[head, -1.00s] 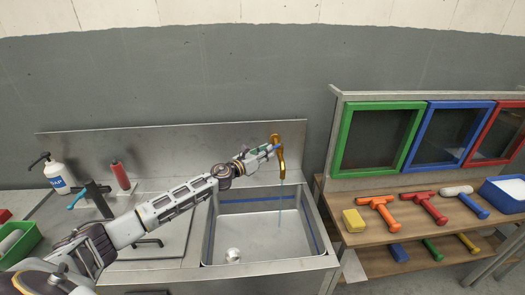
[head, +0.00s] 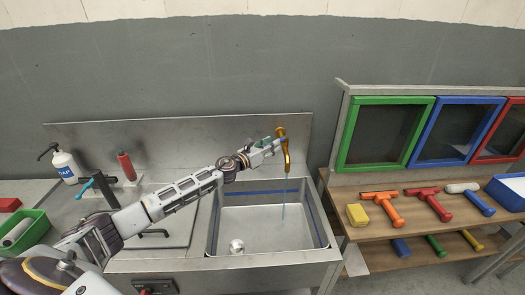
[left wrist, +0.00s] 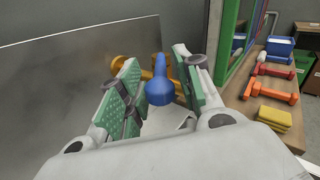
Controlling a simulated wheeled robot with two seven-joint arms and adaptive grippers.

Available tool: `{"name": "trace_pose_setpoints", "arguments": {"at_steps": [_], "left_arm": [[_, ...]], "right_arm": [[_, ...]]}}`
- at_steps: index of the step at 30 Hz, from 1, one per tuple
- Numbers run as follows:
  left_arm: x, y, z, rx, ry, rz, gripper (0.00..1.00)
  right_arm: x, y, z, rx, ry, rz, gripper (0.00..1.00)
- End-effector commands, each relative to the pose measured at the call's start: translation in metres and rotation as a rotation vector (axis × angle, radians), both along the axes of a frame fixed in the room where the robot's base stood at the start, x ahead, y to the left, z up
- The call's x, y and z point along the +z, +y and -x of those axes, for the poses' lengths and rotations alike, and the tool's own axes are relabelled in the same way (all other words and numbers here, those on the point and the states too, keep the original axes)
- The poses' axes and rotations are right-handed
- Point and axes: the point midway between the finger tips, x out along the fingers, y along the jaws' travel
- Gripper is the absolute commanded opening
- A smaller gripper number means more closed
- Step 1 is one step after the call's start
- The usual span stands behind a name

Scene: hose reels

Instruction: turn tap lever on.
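The brass tap (head: 286,157) stands at the back of the sink, its spout curving down. A thin bluish streak, which looks like water, runs from the spout into the basin. My left gripper (head: 271,145) is at the tap's left side, partly covering its top. In the left wrist view, the blue tap lever (left wrist: 159,88) lies between the two green-padded fingers, with gaps on both sides. The gripper is open around it, and the brass body (left wrist: 148,76) shows behind. Contact cannot be told. My right gripper is in neither view.
A soap bottle (head: 65,165) and a red bottle (head: 126,166) stand left. A wooden shelf (head: 345,190) with brushes and a yellow sponge (head: 357,215) is right.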

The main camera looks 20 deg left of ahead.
Motion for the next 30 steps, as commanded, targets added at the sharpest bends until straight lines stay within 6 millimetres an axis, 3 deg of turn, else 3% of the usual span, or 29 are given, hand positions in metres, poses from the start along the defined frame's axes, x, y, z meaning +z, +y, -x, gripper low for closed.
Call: {"name": "trace_pose_setpoints", "arguments": {"at_steps": [30], "left_arm": [[-0.001,0.018,0.050,0.001,0.001,0.001,0.35]], "right_arm": [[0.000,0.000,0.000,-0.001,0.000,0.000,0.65]]}}
